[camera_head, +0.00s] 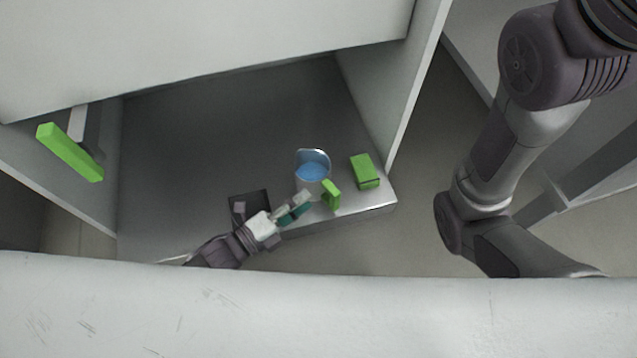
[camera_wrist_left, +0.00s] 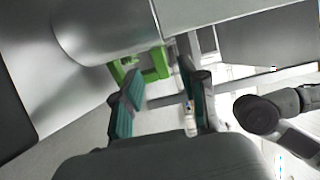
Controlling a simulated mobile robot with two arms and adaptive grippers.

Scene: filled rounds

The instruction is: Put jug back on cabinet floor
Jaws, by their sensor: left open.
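The jug (camera_head: 313,165) is pale with blue contents and a green handle (camera_head: 331,195). It is at the front right of the grey cabinet floor (camera_head: 200,150) and looks upright. I cannot tell surely whether its base touches the floor. In the left wrist view the jug's grey body (camera_wrist_left: 105,30) is at the top, with the green handle (camera_wrist_left: 150,65) beyond the fingertips. My left gripper (camera_head: 293,209) is open, just left of and in front of the handle. Its teal-padded fingers (camera_wrist_left: 163,95) hold nothing. My right gripper is out of view.
A green block (camera_head: 365,172) lies right of the jug, near the cabinet's right wall (camera_head: 412,85). A dark square item (camera_head: 249,203) is beside my left wrist. A green bar handle (camera_head: 70,152) is at the left. The cabinet floor behind the jug is clear.

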